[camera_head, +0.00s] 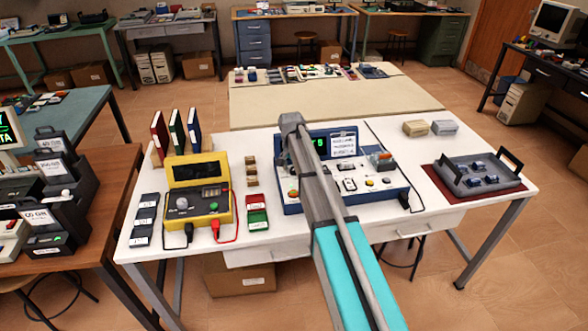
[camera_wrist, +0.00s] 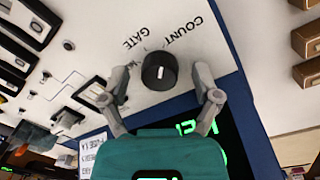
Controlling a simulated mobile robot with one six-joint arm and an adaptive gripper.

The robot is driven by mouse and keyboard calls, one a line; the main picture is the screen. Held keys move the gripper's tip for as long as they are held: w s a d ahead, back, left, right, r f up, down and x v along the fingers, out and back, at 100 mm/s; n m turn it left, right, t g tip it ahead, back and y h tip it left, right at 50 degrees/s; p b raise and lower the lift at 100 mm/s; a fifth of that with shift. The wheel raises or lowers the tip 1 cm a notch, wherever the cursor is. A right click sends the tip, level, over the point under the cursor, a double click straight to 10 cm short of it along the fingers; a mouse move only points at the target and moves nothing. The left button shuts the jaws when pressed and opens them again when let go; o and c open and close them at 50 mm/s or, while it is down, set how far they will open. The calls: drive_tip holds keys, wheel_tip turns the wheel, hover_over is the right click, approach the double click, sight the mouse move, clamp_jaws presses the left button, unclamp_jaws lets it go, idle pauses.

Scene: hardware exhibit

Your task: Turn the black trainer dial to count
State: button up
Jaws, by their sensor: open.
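The black trainer dial (camera_wrist: 160,70) sits on a white panel in the wrist view, with a short white mark on its face. The printed words COUNT (camera_wrist: 182,31) and GATE (camera_wrist: 131,39) are beyond it. The mark runs nearly up and down in the picture; I cannot tell surely which word it points at. My gripper (camera_wrist: 162,75) is open, with one finger on each side of the dial and visible gaps between. The blue trainer case (camera_head: 391,187) stands on the white table in the head view. There my arm crosses in front of it, and the dial cannot be made out.
A yellow meter (camera_head: 200,170) with leads and several small blocks stand left of the trainer. A grey tray (camera_head: 482,178) on a dark red mat is at the right. In the wrist view, panel switches (camera_wrist: 62,118) lie left and a lit green display (camera_wrist: 205,125) lies below.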

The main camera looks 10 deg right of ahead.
drive_tip(key=shift+n, duration=0.5)
